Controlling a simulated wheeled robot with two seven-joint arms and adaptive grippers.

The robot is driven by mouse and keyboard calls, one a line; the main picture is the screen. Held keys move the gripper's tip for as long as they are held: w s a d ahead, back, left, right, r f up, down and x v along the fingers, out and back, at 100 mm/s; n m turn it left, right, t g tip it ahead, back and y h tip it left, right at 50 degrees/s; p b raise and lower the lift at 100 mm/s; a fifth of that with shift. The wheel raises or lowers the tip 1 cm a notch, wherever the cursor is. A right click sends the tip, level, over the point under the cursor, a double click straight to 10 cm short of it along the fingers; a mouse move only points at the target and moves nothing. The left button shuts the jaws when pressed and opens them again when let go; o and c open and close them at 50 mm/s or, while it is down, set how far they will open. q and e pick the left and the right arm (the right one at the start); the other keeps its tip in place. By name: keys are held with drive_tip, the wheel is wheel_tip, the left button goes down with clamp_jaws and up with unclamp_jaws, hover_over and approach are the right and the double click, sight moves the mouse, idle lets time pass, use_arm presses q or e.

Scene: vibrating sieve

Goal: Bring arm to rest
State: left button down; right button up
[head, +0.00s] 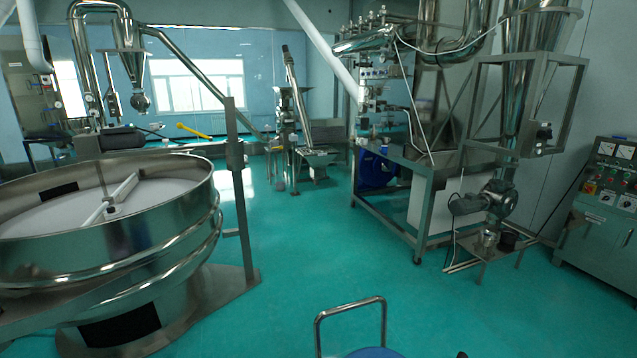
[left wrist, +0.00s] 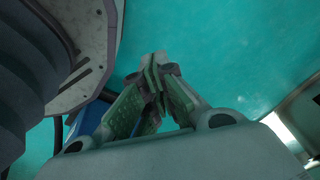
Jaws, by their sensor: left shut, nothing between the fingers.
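My left gripper (left wrist: 158,70) shows in the left wrist view, with its two green-padded fingers brought together at the tips and nothing between them. Behind it lies teal floor. Neither gripper nor arm shows in the head view. The vibrating sieve (head: 120,245), a large round steel drum with a pale top surface and a light bar across it, stands at the left of the head view. My right gripper is out of view.
A cart's metal handle (head: 350,308) rises at the bottom centre, with a blue round object (head: 374,352) below it. A steel frame with machinery (head: 425,200) stands at centre right. A control cabinet (head: 600,220) is at the far right. The teal floor (head: 310,245) between is clear.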

use_arm(q)
drive_tip(key=s+d+f+g, duration=0.1)
drive_tip(key=s+d, duration=0.1)
drive_tip(key=s, duration=1.1)
drive_tip(key=shift+s+f+g, duration=0.3)
drive_tip(key=shift+s+g, duration=0.05)
drive_tip(key=shift+g, duration=0.05)
